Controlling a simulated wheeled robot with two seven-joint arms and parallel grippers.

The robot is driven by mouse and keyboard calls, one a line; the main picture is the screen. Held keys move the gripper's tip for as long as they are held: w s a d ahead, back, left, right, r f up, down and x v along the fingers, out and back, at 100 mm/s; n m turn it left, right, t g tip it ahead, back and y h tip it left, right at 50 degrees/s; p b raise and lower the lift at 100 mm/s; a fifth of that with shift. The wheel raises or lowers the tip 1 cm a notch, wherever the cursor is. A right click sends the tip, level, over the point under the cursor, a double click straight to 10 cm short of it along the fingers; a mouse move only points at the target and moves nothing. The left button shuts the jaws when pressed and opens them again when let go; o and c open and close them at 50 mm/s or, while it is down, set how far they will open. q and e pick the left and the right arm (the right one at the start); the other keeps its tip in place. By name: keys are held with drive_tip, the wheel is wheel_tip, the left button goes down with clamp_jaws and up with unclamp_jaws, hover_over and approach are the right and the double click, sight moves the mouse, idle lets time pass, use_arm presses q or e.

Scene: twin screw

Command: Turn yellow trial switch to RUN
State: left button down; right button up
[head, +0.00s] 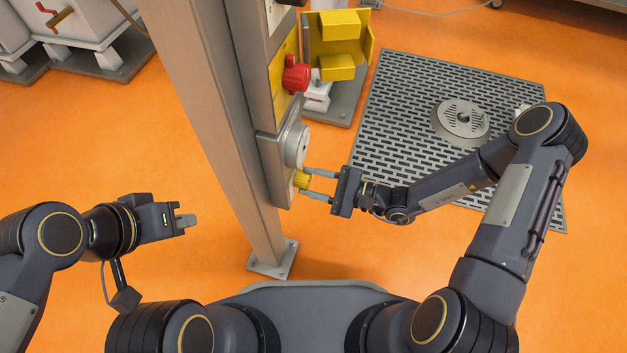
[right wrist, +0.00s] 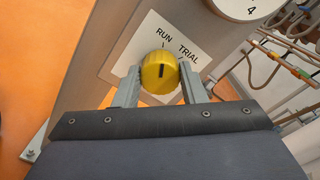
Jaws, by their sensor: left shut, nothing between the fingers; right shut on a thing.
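The yellow trial switch (head: 301,180) is a round knob low on the panel of the grey post. In the right wrist view the knob (right wrist: 158,75) has a black mark on its face, on a white plate (right wrist: 136,50) lettered RUN and TRIAL. The mark stands near upright in that picture, closer to the RUN line than the TRIAL line; its exact setting is hard to tell. My right gripper (head: 303,183) is shut on the knob, one finger on each side. My left gripper (head: 187,220) is shut and empty, left of the post and away from it.
Above the switch are a round grey dial (head: 297,146) and a red knob (head: 296,74) on a yellow plate. The grey post (head: 232,130) stands between my arms. A slotted floor grate (head: 400,100) lies at the right. Orange floor is open at left.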

drive_tip(key=o, duration=1)
drive_tip(key=p+v, duration=0.2)
drive_tip(key=v, duration=0.6)
drive_tip(key=shift+a, duration=0.1)
